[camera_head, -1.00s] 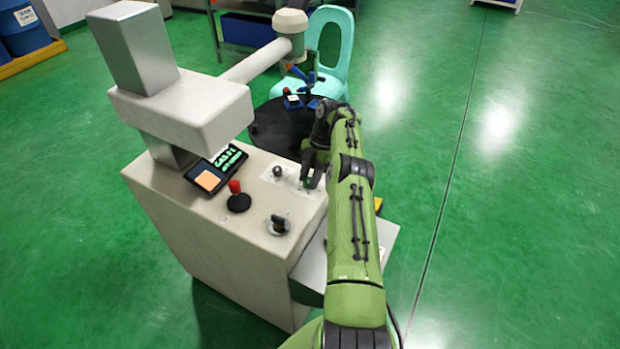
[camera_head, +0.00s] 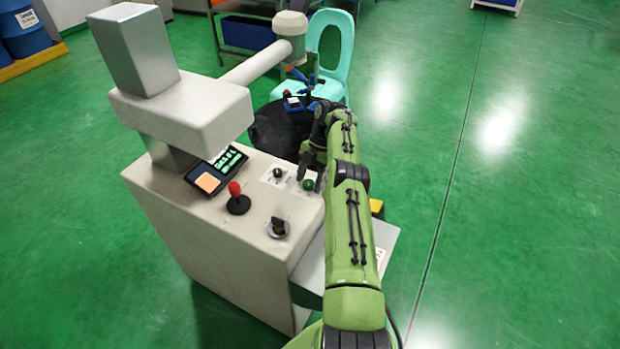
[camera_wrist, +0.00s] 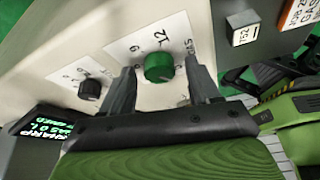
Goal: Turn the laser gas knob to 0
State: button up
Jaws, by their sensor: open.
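The green knob (camera_head: 308,184) sits on the sloping top of the pale console (camera_head: 225,235), at its right side. In the wrist view the green knob (camera_wrist: 159,68) stands on a white dial plate with printed marks and a label that seems to read GAS. Where its pointer stands is not clear to me. My gripper (camera_wrist: 160,78) is open, one finger on each side of the knob, with visible gaps. Whether the fingertips reach down level with the knob I cannot tell. In the head view my gripper (camera_head: 312,165) is at the knob's far side.
A small black knob (camera_head: 278,174) is left of the green one. A red-topped joystick (camera_head: 236,197), a larger black knob (camera_head: 278,227) and a display (camera_head: 229,158) are also on the console. A round black table (camera_head: 280,127) and a turquoise chair (camera_head: 330,60) stand behind.

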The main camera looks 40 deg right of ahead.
aim_at(310, 181)
notch_tip(310, 181, up, 10)
jog(key=p, duration=0.4)
jog(key=shift+p, duration=0.4)
